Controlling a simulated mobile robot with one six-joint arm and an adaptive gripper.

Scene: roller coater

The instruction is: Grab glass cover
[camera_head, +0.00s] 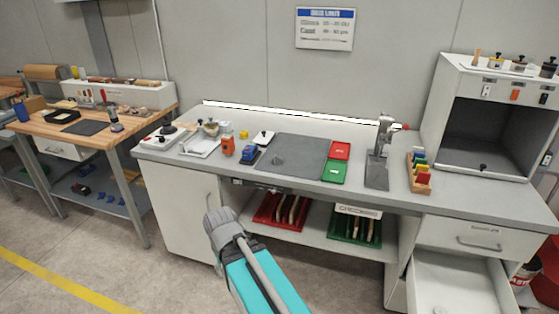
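No clearly transparent cover can be made out at this size, so I cannot tell which thing is the glass cover. A small round pale piece (211,128) stands by a white tray (200,145) on the left part of the grey workbench (300,180). A faint pale shape (278,160) lies on the dark mat (305,150). My teal and grey arm rises from the bottom edge in front of the bench. Its fingers do not show.
Left of the mat are an orange item (228,147) and a blue item (249,154). Red (340,150) and green (334,172) trays, a metal stand (377,170) and colored blocks (421,172) are to the right. A lower right drawer (455,285) is open.

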